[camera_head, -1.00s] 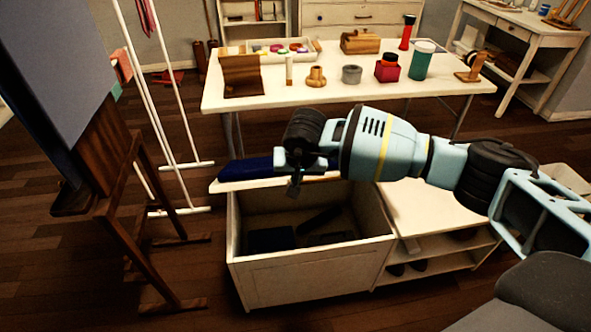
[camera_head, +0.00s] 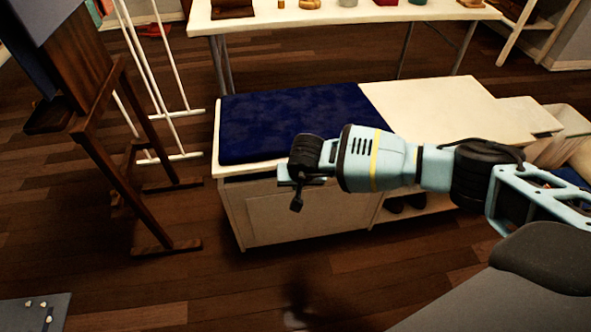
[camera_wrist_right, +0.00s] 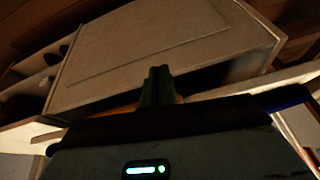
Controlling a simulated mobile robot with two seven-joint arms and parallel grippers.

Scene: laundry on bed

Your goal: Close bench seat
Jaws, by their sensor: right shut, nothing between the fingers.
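The bench is a pale wooden box (camera_head: 300,217). Its hinged seat lid (camera_head: 224,172), with a dark blue cushion (camera_head: 265,118) on top, lies almost flat over the box. A narrow dark gap shows between lid and box front, and also in the right wrist view, beside the box front panel (camera_wrist_right: 150,50). My right gripper (camera_head: 297,203) is at the lid's front edge, in front of the box. In the right wrist view its fingers (camera_wrist_right: 157,86) are together and empty, near the gap. Whether they touch the lid is unclear. My left gripper is out of view.
A fixed pale top (camera_head: 435,108) continues the bench to the right, above an open shelf. A wooden easel (camera_head: 105,150) and a white rack (camera_head: 160,100) stand at the left. A white table (camera_head: 350,14) stands behind. The floor in front is clear.

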